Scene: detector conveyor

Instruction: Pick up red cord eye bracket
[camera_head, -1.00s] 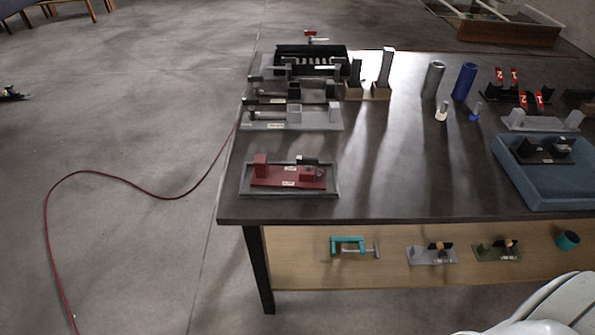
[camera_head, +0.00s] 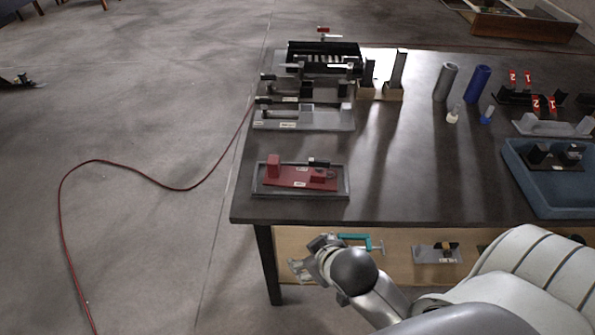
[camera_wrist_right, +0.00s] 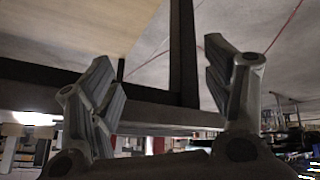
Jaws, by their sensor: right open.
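A red bracket (camera_head: 300,178) lies in a shallow grey tray (camera_head: 345,193) at the table's front left corner. It has a red upright block at its left end and a small dark part on its right side. My right gripper (camera_head: 298,270) is in front of the table's front edge, below the tabletop and apart from the bracket. In the right wrist view its two fingers (camera_wrist_right: 170,95) are spread, with nothing between them. That view shows the table's underside and a leg, not the bracket. My left gripper is out of view.
The dark table (camera_head: 400,190) has free room right of the tray. Grey fixtures (camera_head: 305,117) stand behind the tray, and a blue bin (camera_head: 520,190) is at the right. A lower shelf (camera_head: 400,270) holds a teal clamp (camera_head: 360,240). A red cord (camera_head: 130,168) crosses the floor.

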